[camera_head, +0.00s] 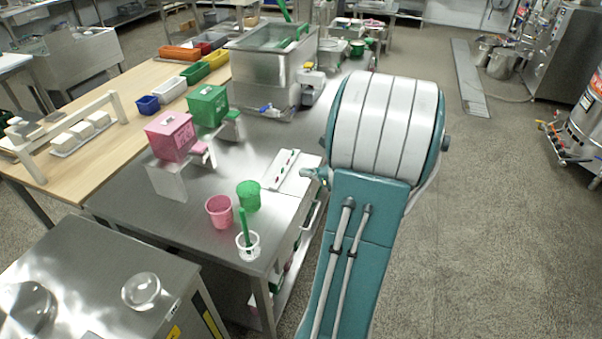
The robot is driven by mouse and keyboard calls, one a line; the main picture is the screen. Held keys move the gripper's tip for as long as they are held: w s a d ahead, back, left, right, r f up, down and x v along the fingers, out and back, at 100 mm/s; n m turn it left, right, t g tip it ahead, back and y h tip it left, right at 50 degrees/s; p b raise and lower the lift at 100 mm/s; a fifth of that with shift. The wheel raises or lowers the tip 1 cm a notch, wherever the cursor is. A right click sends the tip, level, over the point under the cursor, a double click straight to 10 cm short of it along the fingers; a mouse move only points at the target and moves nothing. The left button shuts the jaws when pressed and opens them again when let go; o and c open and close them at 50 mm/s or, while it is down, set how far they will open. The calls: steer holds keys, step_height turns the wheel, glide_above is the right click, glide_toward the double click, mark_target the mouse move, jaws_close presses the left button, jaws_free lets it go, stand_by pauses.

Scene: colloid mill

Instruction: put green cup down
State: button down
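The green cup (248,195) stands upright on the steel table near its front right corner. It is just behind and to the right of a pink cup (219,211); a small gap or a light touch between them cannot be told apart. My teal and white arm fills the right middle of the view. My gripper cannot be made out, and nothing shows gripping the green cup.
A clear holder (248,246) with a green-handled tool stands at the steel table's (150,213) front corner. A white strip with red marks (284,170) lies behind the cups. A pink box (170,136) and green box (208,106) stand farther back. Bare steel lies left of the cups.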

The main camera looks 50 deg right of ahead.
steer(key=shift+s, duration=0.15)
steer(key=shift+c, duration=1.4)
jaws_free()
steer(key=shift+s+r, duration=0.1)
